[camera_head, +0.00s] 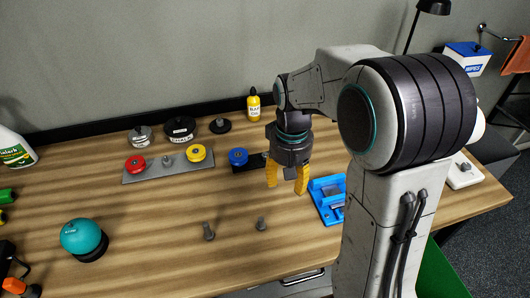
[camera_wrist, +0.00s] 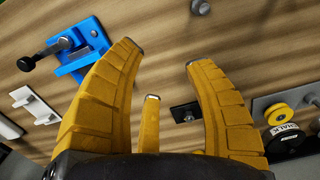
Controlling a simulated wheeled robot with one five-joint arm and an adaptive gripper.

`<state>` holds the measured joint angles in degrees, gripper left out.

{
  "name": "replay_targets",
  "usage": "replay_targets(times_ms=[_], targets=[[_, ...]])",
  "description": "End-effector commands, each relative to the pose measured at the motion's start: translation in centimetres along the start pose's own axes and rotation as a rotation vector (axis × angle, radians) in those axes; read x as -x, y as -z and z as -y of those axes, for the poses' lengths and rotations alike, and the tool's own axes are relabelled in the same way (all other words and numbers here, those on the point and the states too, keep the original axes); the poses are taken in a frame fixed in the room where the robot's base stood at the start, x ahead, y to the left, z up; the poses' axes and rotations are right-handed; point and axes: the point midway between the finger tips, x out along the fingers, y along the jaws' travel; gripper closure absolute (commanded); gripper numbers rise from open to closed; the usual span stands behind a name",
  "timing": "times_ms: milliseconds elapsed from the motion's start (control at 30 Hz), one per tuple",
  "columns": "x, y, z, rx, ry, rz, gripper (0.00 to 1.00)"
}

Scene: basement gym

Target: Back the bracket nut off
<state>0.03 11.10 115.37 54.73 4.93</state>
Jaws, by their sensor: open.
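A blue round knob-like nut (camera_head: 238,157) sits on a small black bracket plate (camera_head: 250,167), left of my gripper. In the wrist view the black bracket plate (camera_wrist: 177,111) shows between the fingers with a small stud on it; the blue nut is not visible there. A red nut (camera_head: 135,163) and a yellow nut (camera_head: 196,153) sit on a grey plate (camera_head: 150,177) farther left. Which one is the bracket nut is not marked. My gripper (camera_head: 286,180) is open and empty, pointing down above the table. Its yellow fingers also fill the wrist view (camera_wrist: 165,57).
A blue vise (camera_head: 325,209) stands just right of my gripper. Two bolts (camera_head: 209,232) stand upright in front. Black weights (camera_head: 181,129) and a yellow bottle (camera_head: 253,105) are behind. A teal ball-shaped thing (camera_head: 81,235) is front left. The table's left middle is clear.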

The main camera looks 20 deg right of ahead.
Motion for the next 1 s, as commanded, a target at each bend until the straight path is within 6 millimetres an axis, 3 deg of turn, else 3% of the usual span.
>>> replay_targets(times_ms=[33,300,500,700,1000], targets=[[-0.9,1.9,0.2,-0.019,-0.002,0.016,0.52],[-4.8,11.2,1.0,-0.185,-0.008,0.042,0.52],[-6.1,16.7,1.5,-0.363,-0.005,0.019,0.52],[-5.2,19.6,1.8,-0.567,0.004,-0.011,0.52],[-5.2,20.2,1.8,-0.699,0.008,-0.017,0.52]])
